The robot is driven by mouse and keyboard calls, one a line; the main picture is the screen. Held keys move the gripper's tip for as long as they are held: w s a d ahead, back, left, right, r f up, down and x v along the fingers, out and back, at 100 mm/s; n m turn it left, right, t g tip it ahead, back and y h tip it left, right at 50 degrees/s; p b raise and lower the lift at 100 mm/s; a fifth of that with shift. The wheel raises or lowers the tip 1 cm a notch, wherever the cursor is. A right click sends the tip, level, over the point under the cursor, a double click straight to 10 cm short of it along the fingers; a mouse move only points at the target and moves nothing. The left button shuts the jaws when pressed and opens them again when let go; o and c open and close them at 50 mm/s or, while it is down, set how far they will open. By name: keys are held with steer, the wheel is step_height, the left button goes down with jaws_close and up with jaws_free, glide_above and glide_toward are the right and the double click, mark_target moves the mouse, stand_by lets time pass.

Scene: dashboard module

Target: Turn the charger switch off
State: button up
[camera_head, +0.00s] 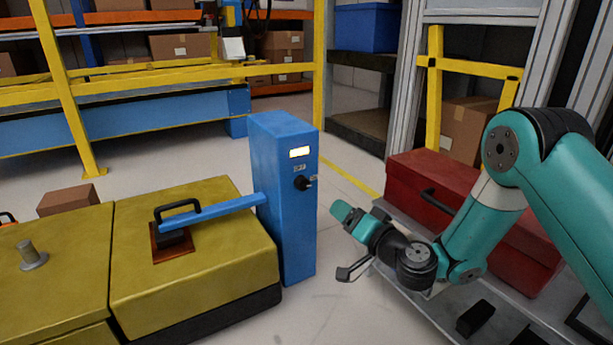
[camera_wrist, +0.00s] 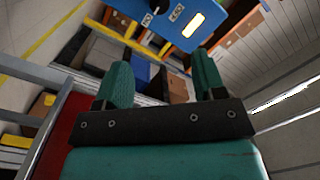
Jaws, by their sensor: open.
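The charger is a tall blue box (camera_head: 283,200) standing on the floor, with a lit display (camera_head: 299,152) and a small label on its front. Its switch is a black knob (camera_head: 303,183) below the label; its setting is too small to tell. My gripper (camera_head: 343,211) is open and empty, to the right of the charger and a little lower than the switch, apart from it. In the wrist view, two teal fingers (camera_wrist: 163,76) stand wide apart with nothing between them. The charger (camera_wrist: 180,22) shows at the top edge there, beyond the fingers, partly cut off.
A blue bar (camera_head: 215,214) runs from the charger to a black-handled connector on a yellow box (camera_head: 225,268). A red case (camera_head: 430,185) lies on a grey surface at right, beside my arm. Yellow rails and shelves stand behind. Floor between charger and gripper is clear.

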mark_target(305, 185)
steer(key=shift+w+a+r+p, duration=0.3)
steer(key=shift+w+a+p, duration=0.1)
steer(key=shift+p, duration=2.25)
steer(key=shift+p, duration=0.65)
steer(key=x, duration=0.4)
steer(key=b+x, duration=0.1)
steer(key=x, duration=0.4)
steer(key=f+x, duration=0.1)
steer(key=x, duration=0.3)
steer(key=shift+w+a+b, duration=0.2)
steer(key=shift+a+b, duration=0.1)
steer(key=shift+b, duration=0.1)
steer(key=shift+w+a, duration=0.3)
steer(key=shift+w, duration=0.05)
steer(key=c, duration=0.9)
